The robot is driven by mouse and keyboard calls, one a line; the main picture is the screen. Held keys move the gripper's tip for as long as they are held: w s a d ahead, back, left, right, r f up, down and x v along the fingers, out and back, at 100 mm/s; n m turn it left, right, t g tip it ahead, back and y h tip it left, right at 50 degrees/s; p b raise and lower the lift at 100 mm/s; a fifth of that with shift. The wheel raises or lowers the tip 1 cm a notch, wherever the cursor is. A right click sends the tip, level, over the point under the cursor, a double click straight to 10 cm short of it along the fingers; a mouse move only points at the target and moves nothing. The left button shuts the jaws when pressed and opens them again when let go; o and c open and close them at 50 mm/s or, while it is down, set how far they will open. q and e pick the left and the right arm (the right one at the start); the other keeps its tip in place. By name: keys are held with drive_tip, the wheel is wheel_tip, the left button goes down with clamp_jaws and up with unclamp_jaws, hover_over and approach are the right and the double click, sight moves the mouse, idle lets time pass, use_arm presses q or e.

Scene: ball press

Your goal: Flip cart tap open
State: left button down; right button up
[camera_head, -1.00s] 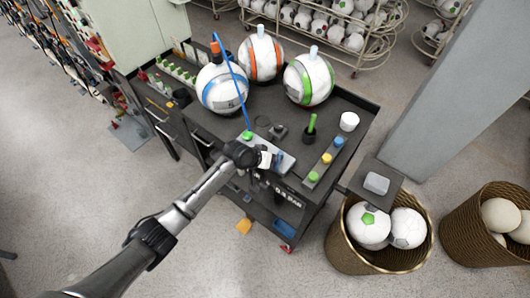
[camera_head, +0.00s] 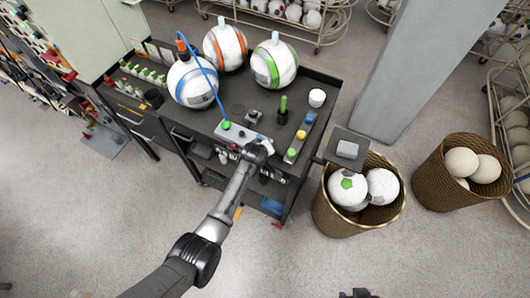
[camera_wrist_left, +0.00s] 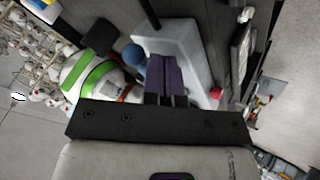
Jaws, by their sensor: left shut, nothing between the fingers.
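The grey tap block (camera_head: 238,133) lies along the front edge of the dark cart (camera_head: 322,112), with a green fitting and blue hose at its left end. My left gripper (camera_head: 266,149) is at the block's right end. In the left wrist view its dark fingers (camera_wrist_left: 166,78) are shut and empty, in front of the pale block (camera_wrist_left: 190,50). A blue round knob (camera_wrist_left: 133,56) shows just left of the fingers and a red knob (camera_wrist_left: 217,93) to their right. Contact and the tap's position cannot be told. A dark piece at the bottom edge may be my right gripper (camera_head: 358,293).
Three large balls, with blue (camera_head: 194,82), orange (camera_head: 225,46) and green (camera_head: 273,62) bands, stand at the cart's back. A strip with coloured buttons (camera_head: 300,138) and a white cup (camera_head: 317,98) lie right of the block. A ball basket (camera_head: 338,222) stands beside the cart.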

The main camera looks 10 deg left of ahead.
use_arm(q)
drive_tip(key=shift+w+a, duration=0.15)
drive_tip(key=shift+w, duration=0.1)
drive_tip(key=shift+w+a+b, duration=0.35)
drive_tip(key=shift+w+a, duration=0.1)
drive_tip(key=shift+a, duration=0.05)
use_arm(e)
drive_tip(key=shift+w+f, duration=0.2)
drive_tip(key=shift+w, duration=0.1)
use_arm(q)
drive_tip(key=shift+a, duration=0.1)
use_arm(e)
drive_tip(key=shift+r, duration=0.1)
use_arm(q)
drive_tip(key=shift+s+p, duration=0.2)
drive_tip(key=shift+p, duration=0.15)
drive_tip(key=s+d+r+p, duration=0.1)
drive_tip(key=s+d+r, duration=0.1)
drive_tip(key=s+r, duration=0.5)
drive_tip(key=shift+s+p, duration=0.35)
drive_tip(key=shift+s, duration=0.8)
use_arm(e)
drive_tip(key=shift+s+a+r, duration=0.15)
drive_tip(key=shift+s+r, duration=0.05)
drive_tip(key=shift+r, duration=0.35)
drive_tip(key=shift+s+a+r, duration=0.15)
drive_tip(key=shift+s+r, duration=0.05)
drive_tip(key=shift+r, duration=0.35)
